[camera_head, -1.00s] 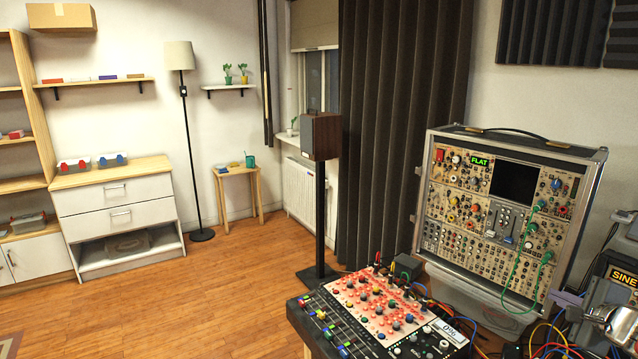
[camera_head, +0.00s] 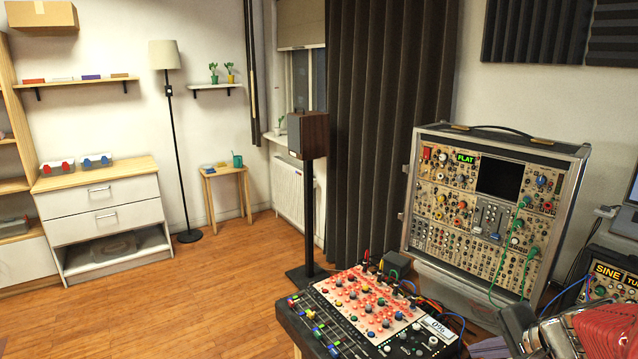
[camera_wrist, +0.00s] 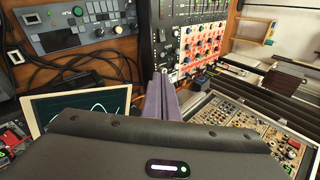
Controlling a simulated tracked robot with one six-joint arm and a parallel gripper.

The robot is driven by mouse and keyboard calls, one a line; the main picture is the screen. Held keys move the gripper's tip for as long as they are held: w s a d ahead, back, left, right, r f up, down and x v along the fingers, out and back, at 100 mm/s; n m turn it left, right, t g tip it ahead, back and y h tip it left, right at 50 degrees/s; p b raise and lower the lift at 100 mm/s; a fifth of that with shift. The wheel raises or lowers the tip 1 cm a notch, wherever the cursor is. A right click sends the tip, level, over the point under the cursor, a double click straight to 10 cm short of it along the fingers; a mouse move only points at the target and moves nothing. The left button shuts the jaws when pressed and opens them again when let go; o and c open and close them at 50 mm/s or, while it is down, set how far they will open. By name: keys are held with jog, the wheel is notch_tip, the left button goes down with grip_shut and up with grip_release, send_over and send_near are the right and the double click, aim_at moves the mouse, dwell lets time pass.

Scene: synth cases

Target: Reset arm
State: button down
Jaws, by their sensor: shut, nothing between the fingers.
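In the wrist view, my gripper (camera_wrist: 160,98) shows as two purple-grey fingers pressed together, with nothing between them. It points toward the red-lit panel of knobs (camera_wrist: 203,45) and a black rack beside it. The dark gripper body with a small green light fills the bottom of that view. In the head view, red and grey parts show at the bottom right corner; I cannot tell which of them are my arm. My fingertips are not visible there.
The mixer (camera_head: 350,315) stands at the lower middle, with a synth case (camera_head: 485,210) behind it. Cables and another unit (camera_head: 610,275) crowd the right. A speaker on a stand (camera_head: 309,135) is beyond. The wooden floor (camera_head: 190,300) at left is clear.

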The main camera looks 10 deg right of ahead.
jog(key=s+a+r+n, duration=0.1)
jog(key=s+a+n, duration=0.3)
jog(key=a, duration=0.3)
jog(key=s+a+r+n+g+h, duration=0.1)
jog(key=s+a+r+n, duration=0.1)
jog(key=s+a+n, duration=0.2)
jog(key=s+a+r+n+g, duration=0.1)
jog(key=s+a+r+n, duration=0.1)
jog(key=s+a+n, duration=0.2)
jog(key=a+n, duration=0.3)
jog(key=a, duration=0.4)
jog(key=shift+s+a+r+h, duration=0.15)
jog(key=shift+s+a+h, duration=0.1)
jog(key=shift+h, duration=0.15)
jog(key=shift+d, duration=0.1)
dwell(1.0)
